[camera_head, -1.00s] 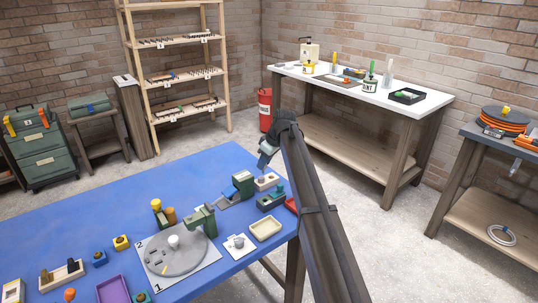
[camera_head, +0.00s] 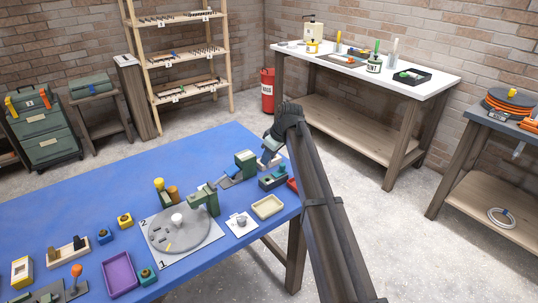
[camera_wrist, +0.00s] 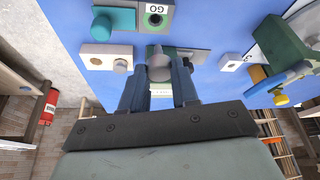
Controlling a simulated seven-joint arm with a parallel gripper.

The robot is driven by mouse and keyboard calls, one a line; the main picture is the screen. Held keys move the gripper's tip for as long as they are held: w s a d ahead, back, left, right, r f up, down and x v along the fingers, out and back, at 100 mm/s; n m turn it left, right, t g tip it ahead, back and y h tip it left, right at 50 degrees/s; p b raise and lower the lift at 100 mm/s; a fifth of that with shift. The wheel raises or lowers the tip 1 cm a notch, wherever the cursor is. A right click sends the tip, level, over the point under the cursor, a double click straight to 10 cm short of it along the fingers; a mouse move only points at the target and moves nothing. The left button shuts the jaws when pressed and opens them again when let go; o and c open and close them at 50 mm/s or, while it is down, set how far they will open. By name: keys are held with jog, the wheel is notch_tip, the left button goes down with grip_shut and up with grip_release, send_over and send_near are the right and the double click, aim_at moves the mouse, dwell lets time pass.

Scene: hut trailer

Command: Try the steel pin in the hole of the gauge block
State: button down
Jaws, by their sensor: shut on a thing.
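My gripper (camera_wrist: 159,82) is shut on a grey steel pin (camera_wrist: 159,64), which I see nearly end-on between the fingertips in the wrist view. The pin is apart from that hole in the picture. The pin is hidden there.
A pale block (camera_wrist: 93,52) with a hole and a grey peg lies beside the gauge block. A tall green piece (camera_head: 245,163) stands close to the left of my gripper. A beige tray (camera_head: 268,207) and a round turntable (camera_head: 180,232) are nearer. The blue table's back left is clear.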

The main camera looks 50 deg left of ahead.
send_over(266, 179)
jog(key=d, duration=0.2)
jog(key=shift+w+a+f, duration=0.1)
jog(key=shift+a+f, duration=0.05)
jog(key=shift+f, duration=1.05)
jog(key=shift+a+f, duration=0.1)
jog(key=shift+f, duration=1.05)
jog(key=shift+f, duration=1.75)
dwell(0.6)
jog(key=c, duration=0.8)
grip_release()
jog(key=shift+w, duration=0.1)
jog(key=shift+w+r, duration=0.1)
jog(key=shift+w, duration=0.05)
jog(key=shift+d+r, duration=0.1)
jog(key=shift+r, duration=0.2)
jog(key=v, duration=1.3)
jog(key=shift+s, duration=0.25)
